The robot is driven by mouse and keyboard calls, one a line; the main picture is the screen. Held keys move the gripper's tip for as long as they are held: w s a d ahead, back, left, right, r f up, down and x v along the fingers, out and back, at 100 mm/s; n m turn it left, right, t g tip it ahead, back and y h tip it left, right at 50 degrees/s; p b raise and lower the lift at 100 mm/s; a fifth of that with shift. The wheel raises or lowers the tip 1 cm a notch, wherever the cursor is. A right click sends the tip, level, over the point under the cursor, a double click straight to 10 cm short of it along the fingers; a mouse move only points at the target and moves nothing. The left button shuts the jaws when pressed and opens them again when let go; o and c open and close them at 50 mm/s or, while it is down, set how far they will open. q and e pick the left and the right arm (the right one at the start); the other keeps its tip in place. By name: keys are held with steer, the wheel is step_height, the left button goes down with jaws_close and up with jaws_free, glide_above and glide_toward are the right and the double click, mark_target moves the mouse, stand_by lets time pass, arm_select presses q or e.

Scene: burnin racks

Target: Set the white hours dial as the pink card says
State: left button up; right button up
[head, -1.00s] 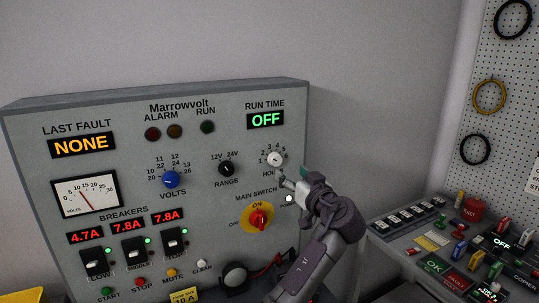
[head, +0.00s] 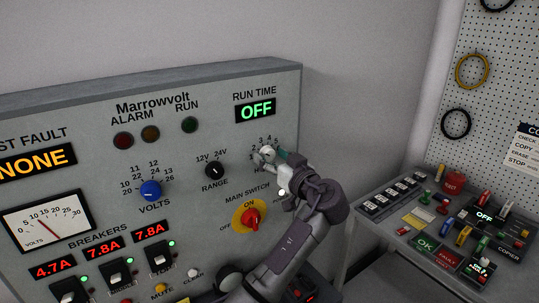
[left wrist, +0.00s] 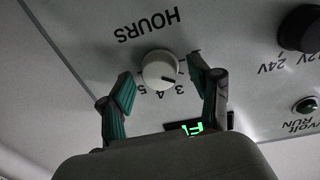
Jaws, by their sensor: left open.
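The white hours dial (head: 268,154) is on the upper right of the grey panel, under the green OFF display. In the left wrist view the dial (left wrist: 158,66) appears upside down, with a dark mark toward the lower right. Its 3, 4 and 5 are readable; the lower numbers are partly behind a finger. My left gripper (head: 270,158) is open at the dial. In the left wrist view its two green-padded fingers (left wrist: 161,68) stand either side of the dial, with gaps. I cannot make out a pink card. My right gripper is not in view.
The blue volts knob (head: 150,190), black range knob (head: 214,170) and red main switch (head: 251,219) are on the same panel (head: 110,205). A bench (head: 375,230) with switches and small coloured items stands to the right, below a pegboard (head: 485,110).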

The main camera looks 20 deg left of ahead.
arm_select(q)
steer(key=shift+c, duration=1.1)
steer(key=c, duration=0.9)
